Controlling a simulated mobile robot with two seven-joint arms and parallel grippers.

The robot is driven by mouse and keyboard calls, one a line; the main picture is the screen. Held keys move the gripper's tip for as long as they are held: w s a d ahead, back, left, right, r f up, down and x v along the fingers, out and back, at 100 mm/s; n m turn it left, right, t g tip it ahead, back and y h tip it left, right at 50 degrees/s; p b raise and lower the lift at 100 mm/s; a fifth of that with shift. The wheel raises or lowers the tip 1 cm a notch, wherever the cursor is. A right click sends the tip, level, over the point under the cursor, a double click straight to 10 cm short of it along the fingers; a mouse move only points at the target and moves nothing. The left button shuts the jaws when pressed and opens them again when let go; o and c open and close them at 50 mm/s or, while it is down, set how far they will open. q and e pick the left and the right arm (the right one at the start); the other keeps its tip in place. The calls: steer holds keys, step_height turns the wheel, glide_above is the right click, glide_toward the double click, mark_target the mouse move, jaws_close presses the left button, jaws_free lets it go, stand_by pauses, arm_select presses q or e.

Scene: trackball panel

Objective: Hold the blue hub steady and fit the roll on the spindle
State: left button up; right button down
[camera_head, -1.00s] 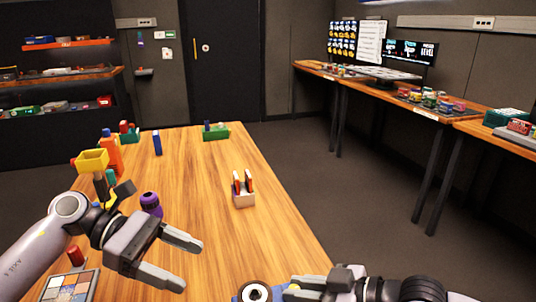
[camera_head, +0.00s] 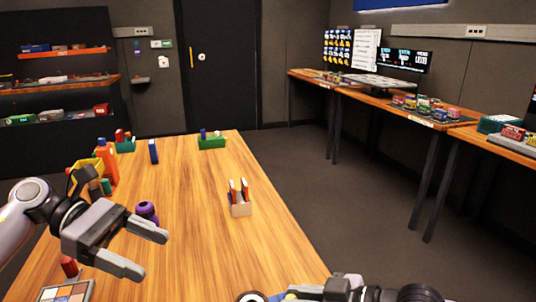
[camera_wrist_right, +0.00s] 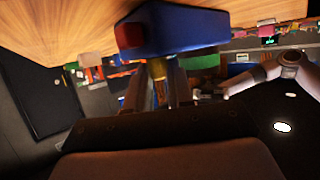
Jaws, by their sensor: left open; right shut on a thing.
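My left gripper (camera_head: 153,255) is open and empty above the left side of the table, its fingers pointing right. My right gripper (camera_head: 302,293) is at the bottom edge of the head view. In the right wrist view it is shut on a yellow part (camera_wrist_right: 158,68) below the blue hub (camera_wrist_right: 190,28), which has a red piece at its left end. A pale ring (camera_head: 252,297) with a dark centre is cut off by the bottom edge of the head view; I cannot tell whether it is the roll or part of the hub. No spindle is clear.
The wooden table (camera_head: 200,250) is clear in its middle. A purple object (camera_head: 147,212) stands behind my left gripper. A pale holder (camera_head: 241,208) stands farther right. A yellow bin, orange block (camera_head: 107,165), green tray (camera_head: 212,142) and colour-patch panel (camera_head: 68,292) are also there.

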steer(key=c, duration=0.9)
jaws_free()
steer(key=shift+v, duration=6)
steer(key=shift+o, duration=0.3)
steer(key=shift+r, duration=0.1)
steer(key=shift+o, duration=1.2)
